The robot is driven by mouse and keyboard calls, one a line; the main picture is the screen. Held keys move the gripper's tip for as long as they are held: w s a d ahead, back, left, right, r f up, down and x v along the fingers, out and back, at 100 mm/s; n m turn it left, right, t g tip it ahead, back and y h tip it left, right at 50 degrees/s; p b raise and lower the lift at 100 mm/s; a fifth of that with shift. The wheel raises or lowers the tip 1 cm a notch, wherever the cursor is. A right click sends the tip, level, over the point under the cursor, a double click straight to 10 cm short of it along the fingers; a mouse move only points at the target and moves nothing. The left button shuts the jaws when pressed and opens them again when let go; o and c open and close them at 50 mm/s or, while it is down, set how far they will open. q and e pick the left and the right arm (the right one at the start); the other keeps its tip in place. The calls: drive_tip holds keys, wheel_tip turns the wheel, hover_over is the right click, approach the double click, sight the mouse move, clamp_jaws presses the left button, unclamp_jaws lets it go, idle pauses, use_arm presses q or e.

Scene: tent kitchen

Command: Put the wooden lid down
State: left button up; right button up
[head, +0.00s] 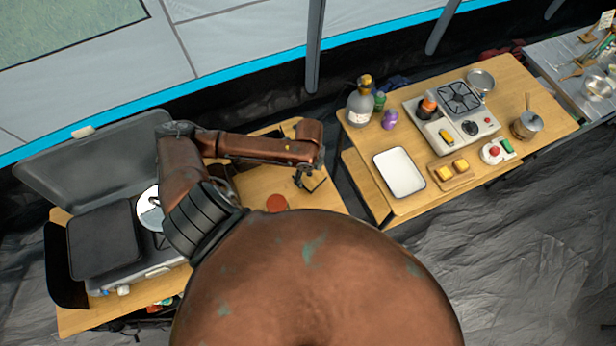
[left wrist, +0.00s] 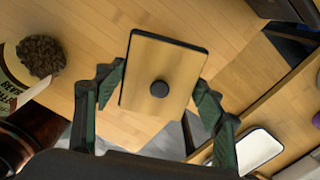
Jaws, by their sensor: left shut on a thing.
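The wooden lid (left wrist: 178,62) is a light rectangular board with a dark rim and a round black knob. In the left wrist view it sits between the two fingers of my left gripper (left wrist: 160,80), which is shut on it. In the head view my left gripper (head: 304,179) is over the right part of the near wooden table (head: 255,184), with the lid (head: 316,184) small and partly hidden at its fingertips. I cannot tell whether the lid touches the tabletop. My right gripper is not in view.
A red-brown round thing (head: 277,203) is on the same table. A dark gap separates it from the right table, which holds a white tray (head: 400,172), bottles and a stove (head: 452,115). A large grey grill (head: 105,240) stands left.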

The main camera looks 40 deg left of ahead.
sight(308, 178)
use_arm(q)
drive_tip(key=shift+a+f, duration=0.15)
drive_tip(key=shift+f, duration=1.6)
drive_tip(key=o, duration=1.2)
drive_tip(key=shift+f, duration=0.1)
drive_tip(key=shift+c, duration=0.2)
wheel_tip(308, 178, up, 12)
drive_tip(key=shift+r, duration=0.15)
